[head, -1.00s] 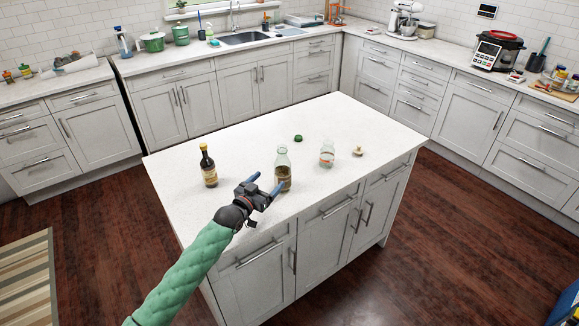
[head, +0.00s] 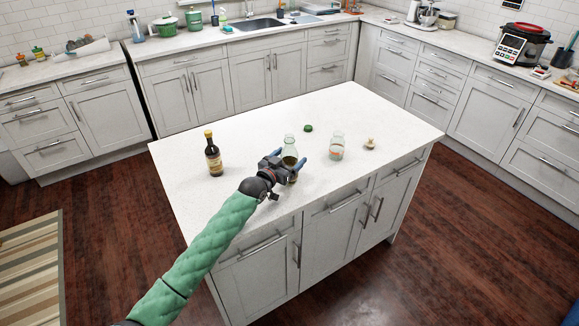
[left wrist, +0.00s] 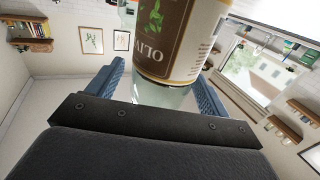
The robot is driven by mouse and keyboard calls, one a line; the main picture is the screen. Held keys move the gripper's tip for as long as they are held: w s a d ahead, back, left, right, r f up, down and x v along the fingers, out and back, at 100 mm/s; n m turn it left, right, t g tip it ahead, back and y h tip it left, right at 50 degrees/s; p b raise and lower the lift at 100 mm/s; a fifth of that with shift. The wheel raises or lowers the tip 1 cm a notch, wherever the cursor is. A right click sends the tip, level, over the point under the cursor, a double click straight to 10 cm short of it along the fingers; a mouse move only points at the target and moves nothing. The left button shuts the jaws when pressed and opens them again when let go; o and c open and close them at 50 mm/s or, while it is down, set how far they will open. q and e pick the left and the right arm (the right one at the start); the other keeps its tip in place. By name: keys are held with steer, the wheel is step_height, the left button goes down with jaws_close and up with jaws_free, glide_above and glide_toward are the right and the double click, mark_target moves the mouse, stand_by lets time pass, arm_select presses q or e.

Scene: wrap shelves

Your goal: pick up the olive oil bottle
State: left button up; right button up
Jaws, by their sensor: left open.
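The olive oil bottle (head: 290,141) is clear glass with a brown and cream label and stands upright on the white island top (head: 350,105). In the left wrist view its label (left wrist: 172,40), with part of the word "OLIV" readable, fills the top middle. My left gripper (head: 291,163) is at the bottle, with its blue fingers open on either side of it. In the head view the gripper hides much of the lower bottle. The wrist view shows the fingers apart, and I cannot tell whether either touches the glass. My right gripper is not in view.
A dark bottle (head: 214,157) with a yellow cap stands to the left. A clear jar (head: 337,148) stands to the right, with a small beige stopper (head: 370,144) beyond it. A green lid (head: 308,128) lies behind the olive oil bottle. The island's far side is clear.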

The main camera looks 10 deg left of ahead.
arm_select(q)
steer(key=shift+x, duration=1.1)
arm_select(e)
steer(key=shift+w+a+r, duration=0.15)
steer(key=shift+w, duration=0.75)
arm_select(q)
steer(key=shift+c, duration=0.5)
steer(key=c, duration=1.3)
steer(key=shift+r, duration=0.1)
